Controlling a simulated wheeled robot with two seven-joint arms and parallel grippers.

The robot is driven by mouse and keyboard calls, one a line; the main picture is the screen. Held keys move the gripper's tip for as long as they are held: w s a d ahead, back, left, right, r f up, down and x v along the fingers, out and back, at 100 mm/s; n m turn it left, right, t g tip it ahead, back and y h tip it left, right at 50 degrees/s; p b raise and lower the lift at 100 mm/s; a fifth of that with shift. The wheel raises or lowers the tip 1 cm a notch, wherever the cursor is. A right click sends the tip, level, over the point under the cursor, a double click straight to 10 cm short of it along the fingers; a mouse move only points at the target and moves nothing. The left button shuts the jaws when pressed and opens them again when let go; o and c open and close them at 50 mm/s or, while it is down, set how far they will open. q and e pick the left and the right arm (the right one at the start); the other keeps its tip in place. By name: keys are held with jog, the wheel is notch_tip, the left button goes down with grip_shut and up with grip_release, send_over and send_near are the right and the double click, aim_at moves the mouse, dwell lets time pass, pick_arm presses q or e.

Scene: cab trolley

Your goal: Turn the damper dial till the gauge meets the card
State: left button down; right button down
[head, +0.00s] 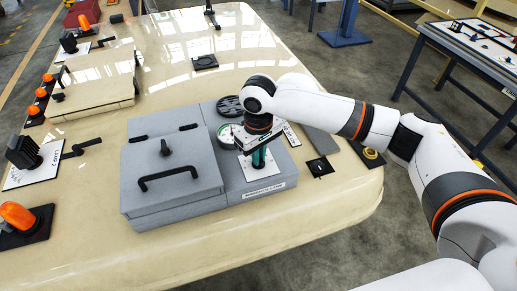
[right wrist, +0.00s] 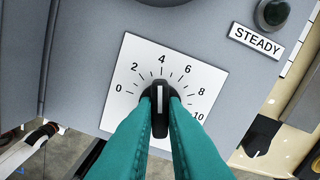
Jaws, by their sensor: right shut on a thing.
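The damper dial is a black knob (right wrist: 160,108) on a white square plate (right wrist: 112,108) numbered 0 to 10. Its white pointer line stands almost straight up, at about 4. My right gripper (right wrist: 160,102) has its teal fingers on both sides of the knob and is shut on it. In the head view the right gripper (head: 259,160) reaches down to the white dial plate (head: 271,174) on the grey box. A round gauge with a pale face (head: 227,136) sits just behind the gripper, partly hidden; its needle is too small to read. I cannot make out the card. My left gripper is not in view.
A grey lidded box (head: 150,196) with a black handle stands left of the dial. A "STEADY" label (right wrist: 257,42) and a dark round button (right wrist: 273,13) lie right of the dial. Orange lamps (head: 17,215) and switches line the cream table's left side.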

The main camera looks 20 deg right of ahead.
jog(key=shift+r+n+p, duration=0.3)
jog(key=shift+n+p, duration=0.6)
jog(key=shift+p, duration=0.1)
jog(key=shift+f+n+p, duration=0.2)
jog(key=shift+n+p, duration=0.1)
jog(key=shift+n, duration=0.2)
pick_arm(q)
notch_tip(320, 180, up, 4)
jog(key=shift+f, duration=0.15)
pick_arm(e)
jog(key=c, duration=1.5)
grip_release()
